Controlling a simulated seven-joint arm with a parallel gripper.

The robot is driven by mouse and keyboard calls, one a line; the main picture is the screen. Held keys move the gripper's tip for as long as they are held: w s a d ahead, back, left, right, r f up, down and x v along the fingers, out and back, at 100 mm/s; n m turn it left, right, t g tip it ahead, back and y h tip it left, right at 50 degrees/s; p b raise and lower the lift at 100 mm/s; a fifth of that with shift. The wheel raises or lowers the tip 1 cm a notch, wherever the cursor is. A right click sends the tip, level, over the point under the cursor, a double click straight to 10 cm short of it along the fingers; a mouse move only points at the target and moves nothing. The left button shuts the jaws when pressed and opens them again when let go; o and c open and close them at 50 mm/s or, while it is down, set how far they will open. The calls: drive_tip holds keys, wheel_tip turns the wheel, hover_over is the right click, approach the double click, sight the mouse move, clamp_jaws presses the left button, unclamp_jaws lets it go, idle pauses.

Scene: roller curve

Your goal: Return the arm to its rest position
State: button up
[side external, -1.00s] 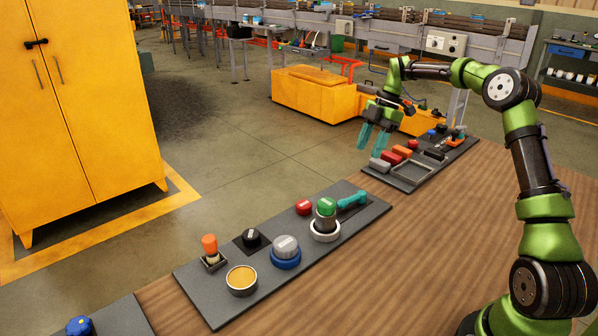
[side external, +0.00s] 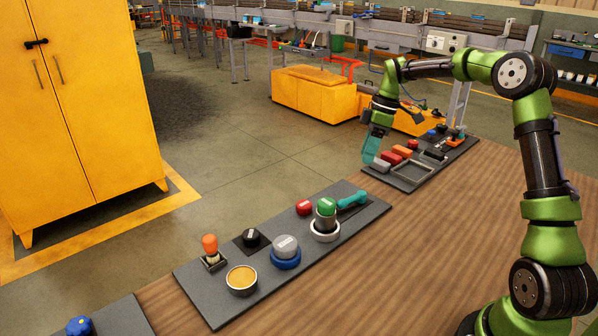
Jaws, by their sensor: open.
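My gripper (side external: 373,146) shows in the side external view, with teal fingers pointing down. My green and black arm rises from the wooden table's right side, bends high and reaches left to the gripper.
The wooden table (side external: 440,250) has a bare middle and right side. A near panel (side external: 215,312) holds several buttons, a knob and a teal lever (side external: 353,199). The far panel carries red and orange blocks. A yellow cabinet (side external: 80,110) stands left; yellow boxes (side external: 312,95) stand behind.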

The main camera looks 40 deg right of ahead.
drive_tip(key=s+a+r+m+t, duration=0.2)
drive_tip(key=s+a+m, duration=0.2)
drive_tip(key=s+a, duration=0.2)
drive_tip(key=s+a+r+m+t, duration=0.2)
drive_tip(key=s+a+r+m, duration=0.1)
drive_tip(key=s+a, duration=0.4)
drive_tip(key=s+a+r+m+t+h, duration=0.1)
drive_tip(key=s+a+r+m+t, duration=0.1)
drive_tip(key=s+a+m, duration=0.3)
drive_tip(key=shift+s+a+r+t, duration=0.4)
drive_tip(key=shift+s+a, duration=0.55)
drive_tip(key=shift+s, duration=1.15)
drive_tip(key=shift+r, duration=0.1)
